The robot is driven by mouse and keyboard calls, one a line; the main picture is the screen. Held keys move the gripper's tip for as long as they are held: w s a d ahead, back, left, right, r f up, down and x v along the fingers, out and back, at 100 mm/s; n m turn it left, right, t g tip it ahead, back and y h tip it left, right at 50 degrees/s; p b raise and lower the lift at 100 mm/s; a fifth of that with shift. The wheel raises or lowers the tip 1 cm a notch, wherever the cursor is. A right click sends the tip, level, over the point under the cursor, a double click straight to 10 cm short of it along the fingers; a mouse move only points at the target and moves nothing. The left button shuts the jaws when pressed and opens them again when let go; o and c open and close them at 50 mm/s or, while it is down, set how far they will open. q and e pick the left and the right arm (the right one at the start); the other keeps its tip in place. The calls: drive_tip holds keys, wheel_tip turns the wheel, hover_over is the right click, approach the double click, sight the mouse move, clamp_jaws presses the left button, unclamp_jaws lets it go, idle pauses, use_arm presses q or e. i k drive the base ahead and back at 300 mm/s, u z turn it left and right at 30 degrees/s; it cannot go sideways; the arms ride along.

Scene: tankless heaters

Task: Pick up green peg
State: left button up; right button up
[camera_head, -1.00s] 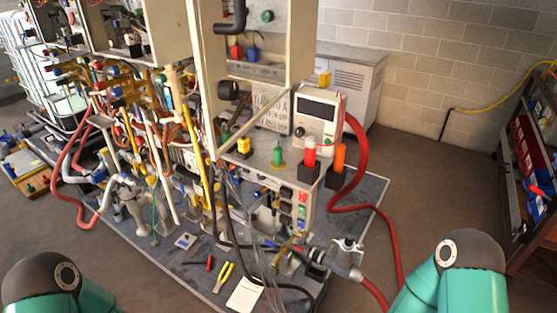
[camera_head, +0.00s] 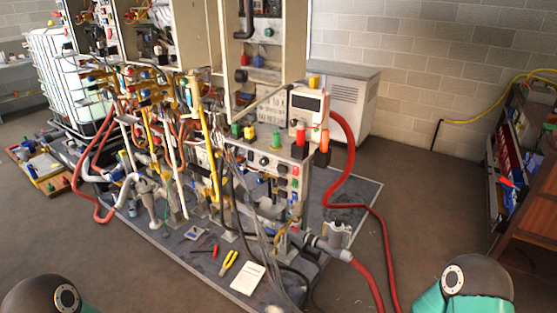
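A green peg (camera_head: 276,140) stands upright on the top of the bench unit, near the middle of the picture. It is left of a red peg (camera_head: 300,132) and just below a white meter box (camera_head: 307,108). Only the rounded dark and teal joints of my two arms show at the bottom left and bottom right corners. Neither gripper is in view, and both arms are well apart from the peg.
An orange peg (camera_head: 325,137) stands right of the red one. A red hose (camera_head: 367,190) loops down the right side. Yellow pliers (camera_head: 229,260) and a white paper (camera_head: 248,277) lie on the grey base platform (camera_head: 178,247). Open floor lies at right, before a wooden shelf (camera_head: 537,200).

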sight(276, 145)
drive_tip(key=z, duration=0.6)
drive_tip(key=k, duration=0.15)
drive_tip(key=u, duration=0.95)
drive_tip(key=i, duration=1.55)
drive_tip(key=z, duration=0.45)
